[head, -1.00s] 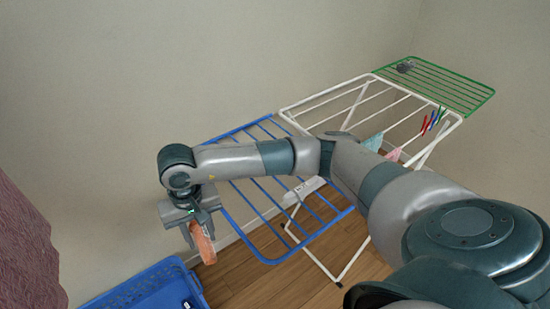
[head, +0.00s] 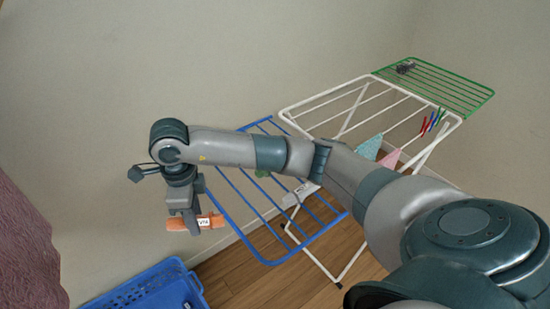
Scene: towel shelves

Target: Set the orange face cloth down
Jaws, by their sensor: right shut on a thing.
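The orange face cloth (head: 178,224) shows in the head view at the lower left, as a narrow folded band lying roughly level. My right gripper (head: 194,222) points down and is shut on the cloth near its middle. The cloth hangs in the air, above and behind the blue basket and just left of the rack's blue wing. A small white label shows at the cloth's right part. My left gripper is not in view.
A drying rack has a blue wing (head: 266,237), a white middle (head: 325,108) and a green wing (head: 452,91). Small cloths and coloured pegs (head: 433,123) hang on it. A blue basket (head: 140,290) stands at the lower left. A purple curtain (head: 25,245) hangs at the left edge.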

